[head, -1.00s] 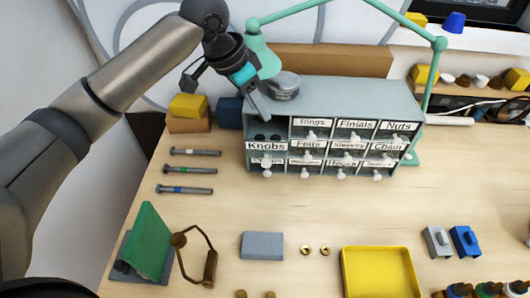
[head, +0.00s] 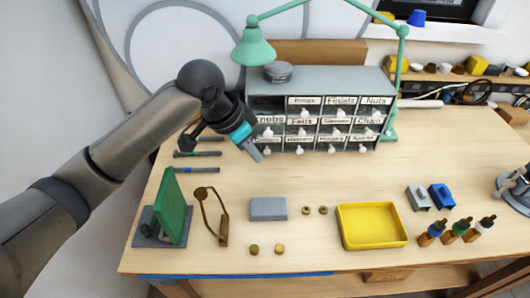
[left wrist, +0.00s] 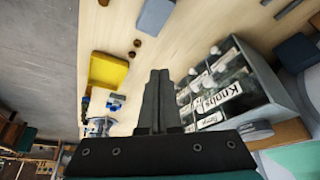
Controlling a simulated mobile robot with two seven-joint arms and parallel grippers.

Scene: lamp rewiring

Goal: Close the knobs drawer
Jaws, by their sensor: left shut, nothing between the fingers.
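The grey-green cabinet (head: 335,82) stands at the back of the table, with labelled drawers and white pulls. The Knobs drawer (head: 270,120) at its top left sticks out, with a dark opening above its label. Its label also shows in the left wrist view (left wrist: 215,104), right of the fingers. My left gripper (head: 258,156) is shut and empty, low in front of the cabinet's left side; it covers part of the lower left drawers. Its closed fingers (left wrist: 160,74) also show in the left wrist view, apart from the Knobs label. My right gripper is out of view.
A green lamp (head: 254,48) arches over the cabinet, and a round grey tin (head: 278,72) sits on top. Screwdriver-like tools (head: 197,154) lie left of the gripper. A grey block (head: 268,208) and a yellow tray (head: 372,226) lie in front.

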